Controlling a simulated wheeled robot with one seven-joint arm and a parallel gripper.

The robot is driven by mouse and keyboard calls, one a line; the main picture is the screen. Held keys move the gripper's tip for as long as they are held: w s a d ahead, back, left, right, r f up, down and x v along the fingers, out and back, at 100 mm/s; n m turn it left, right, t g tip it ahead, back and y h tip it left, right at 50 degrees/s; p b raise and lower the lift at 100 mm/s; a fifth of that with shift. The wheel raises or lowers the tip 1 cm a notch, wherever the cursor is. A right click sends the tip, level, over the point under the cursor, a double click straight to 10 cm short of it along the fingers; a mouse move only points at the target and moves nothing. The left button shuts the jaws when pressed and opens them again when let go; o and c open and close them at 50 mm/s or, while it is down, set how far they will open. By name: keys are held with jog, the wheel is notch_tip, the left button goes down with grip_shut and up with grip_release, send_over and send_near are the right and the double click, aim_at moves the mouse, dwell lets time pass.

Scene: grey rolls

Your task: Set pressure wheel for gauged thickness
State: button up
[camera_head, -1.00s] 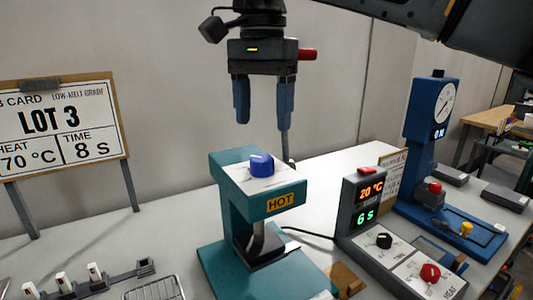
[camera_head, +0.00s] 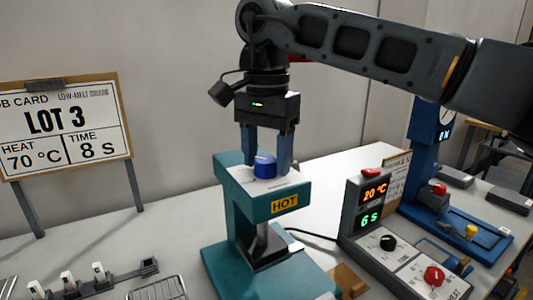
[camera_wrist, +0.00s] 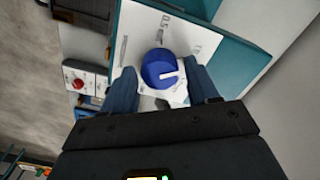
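The blue pressure wheel (camera_head: 264,167) sits on the white scale plate on top of the teal press (camera_head: 240,204), which bears a HOT label. The wheel also shows in the wrist view (camera_wrist: 156,66), with a white pointer mark and printed scale marks around it; one reads about 0.5, the others are too small to read. My gripper (camera_head: 266,158) is open and points down, one finger on each side of the wheel. In the wrist view, gaps show between wheel and fingers (camera_wrist: 162,80). The blue thickness gauge stand (camera_head: 422,150) is at right; its dial is mostly hidden behind my arm.
The job card (camera_head: 62,122) reads LOT 3, 70 °C, 8 s. The control box (camera_head: 368,212) shows 20 °C and 6 S, with a black knob (camera_head: 388,242) and a red knob (camera_head: 434,276). A rack (camera_head: 90,282) and wire tray (camera_head: 157,288) lie at front left.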

jog(key=c, duration=0.8)
